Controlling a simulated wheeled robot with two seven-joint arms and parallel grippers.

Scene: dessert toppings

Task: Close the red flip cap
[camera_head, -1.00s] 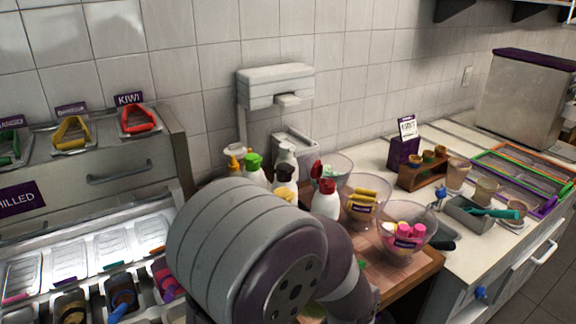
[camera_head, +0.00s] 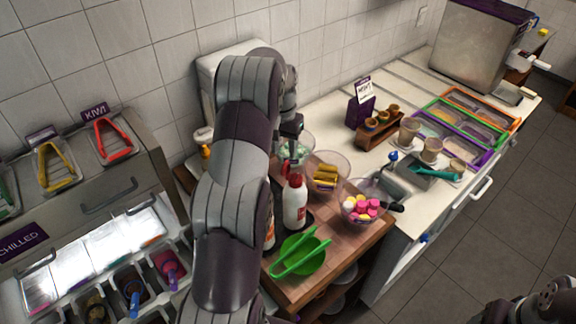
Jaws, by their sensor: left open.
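A white squeeze bottle (camera_head: 295,205) with a red flip cap (camera_head: 294,178) stands upright on the wooden board. The cap's lid is hard to make out at this size. My left arm comes up from the bottom and bends over the bottles. My left gripper (camera_head: 291,150) points down just above the red cap, open, with its fingers small and partly dark. Whether a finger touches the cap cannot be told. My arm hides most of the other bottles. My right gripper is not in view; only a dark part of my arm shows at the bottom right.
Beside the bottle are a bowl with yellow pieces (camera_head: 327,180) and a bowl with pink and white pieces (camera_head: 361,208). Green tongs (camera_head: 300,257) lie in front on a green dish. A wooden cup rack (camera_head: 379,130) stands on the counter behind.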

